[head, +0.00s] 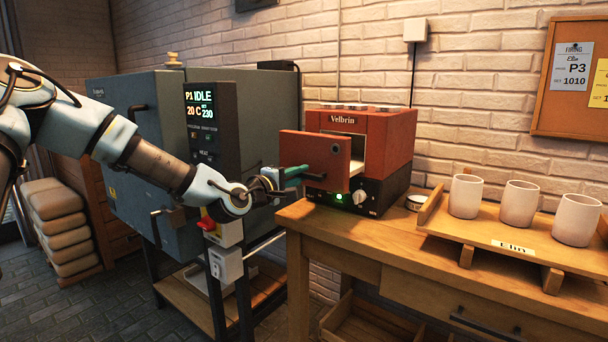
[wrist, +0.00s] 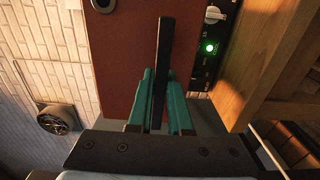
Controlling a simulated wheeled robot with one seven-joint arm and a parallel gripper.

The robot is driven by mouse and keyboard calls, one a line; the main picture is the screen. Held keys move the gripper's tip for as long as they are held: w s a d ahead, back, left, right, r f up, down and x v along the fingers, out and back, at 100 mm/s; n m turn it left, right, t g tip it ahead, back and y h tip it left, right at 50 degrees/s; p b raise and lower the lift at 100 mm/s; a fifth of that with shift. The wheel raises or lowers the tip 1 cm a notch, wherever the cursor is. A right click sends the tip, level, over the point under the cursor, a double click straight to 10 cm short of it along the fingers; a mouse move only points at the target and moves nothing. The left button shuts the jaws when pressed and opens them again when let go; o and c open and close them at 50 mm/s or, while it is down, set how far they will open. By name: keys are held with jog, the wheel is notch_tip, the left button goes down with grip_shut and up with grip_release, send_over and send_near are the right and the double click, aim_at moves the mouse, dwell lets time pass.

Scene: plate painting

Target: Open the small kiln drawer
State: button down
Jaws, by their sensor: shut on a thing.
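The small kiln (head: 390,138) is a red box marked "Velbrin" on the wooden bench. Its red drawer front (head: 318,150) stands out from the body toward my arm, and a pale inside (head: 357,152) shows behind it. My gripper (head: 296,172) is at the drawer front, with its teal fingers shut on the dark handle. In the wrist view the handle (wrist: 164,50) runs as a long dark bar between the teal fingertips (wrist: 159,82), in front of the red drawer front (wrist: 120,60). How far the drawer is out is hard to tell.
The wooden bench (head: 345,235) carries a rack (head: 480,237) with three pale cups to the right. A large grey kiln (head: 135,165) stands left, its control panel (head: 205,150) close behind my arm. A black control box (head: 375,195) with a lit green light sits under the small kiln.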

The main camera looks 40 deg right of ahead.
jog(key=c, duration=0.8)
grip_release()
jog(key=shift+c, duration=0.2)
jog(key=b+v, duration=0.2)
jog(key=v, duration=0.8)
jog(key=shift+a, duration=0.35)
jog(key=shift+f, duration=0.1)
